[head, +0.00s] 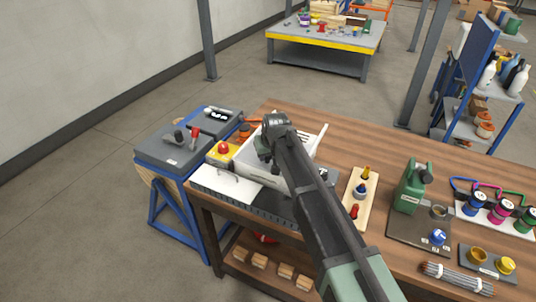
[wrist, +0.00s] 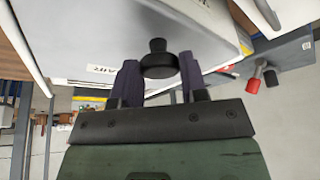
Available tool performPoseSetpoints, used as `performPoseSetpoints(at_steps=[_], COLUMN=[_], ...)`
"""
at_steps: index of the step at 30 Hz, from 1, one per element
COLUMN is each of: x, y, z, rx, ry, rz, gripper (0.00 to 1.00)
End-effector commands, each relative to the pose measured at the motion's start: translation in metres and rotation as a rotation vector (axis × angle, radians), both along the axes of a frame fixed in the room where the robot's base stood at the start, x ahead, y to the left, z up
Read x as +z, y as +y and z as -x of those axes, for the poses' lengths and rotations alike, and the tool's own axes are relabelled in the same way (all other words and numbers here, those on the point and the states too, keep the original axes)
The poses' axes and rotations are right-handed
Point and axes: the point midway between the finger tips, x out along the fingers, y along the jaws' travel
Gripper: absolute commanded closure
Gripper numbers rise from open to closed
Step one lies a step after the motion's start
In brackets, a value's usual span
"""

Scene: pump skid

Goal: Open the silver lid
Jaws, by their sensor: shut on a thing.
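The silver lid (wrist: 105,40) fills the upper part of the wrist view as a pale grey panel with a small printed label near its edge. A black knob (wrist: 158,45) stands out from it. My gripper (wrist: 158,68) has its two dark purple fingers on either side of the knob and is shut on it. In the head view a pale silver box (head: 258,173) is on the wooden workbench, and my arm reaches over it. My arm hides much of the box, and the fingertips and knob are not clear there.
A yellow box with a red button (head: 223,148) is left of the silver box. A grey-topped blue stand (head: 172,150) adjoins the bench.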

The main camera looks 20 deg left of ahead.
Motion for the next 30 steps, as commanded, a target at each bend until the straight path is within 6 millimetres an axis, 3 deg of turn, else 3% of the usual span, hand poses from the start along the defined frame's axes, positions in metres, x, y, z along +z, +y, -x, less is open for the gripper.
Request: performPoseSetpoints(at_steps=[1, 3, 11, 17, 24, 30], x=[0.000, 0.000, 0.000, 0.000, 0.000, 0.000], y=[0.000, 0.000, -0.001, -0.005, -0.013, -0.018], z=[0.000, 0.000, -0.010, -0.047, -0.107, -0.142], rx=[0.000, 0.000, -0.002, -0.003, -0.002, -0.001], ry=[0.000, 0.000, 0.000, 0.001, 0.000, 0.000], rz=[0.000, 0.000, -0.001, -0.001, 0.000, 0.000], gripper=[0.89, 1.00, 1.00, 1.00, 1.00, 1.00])
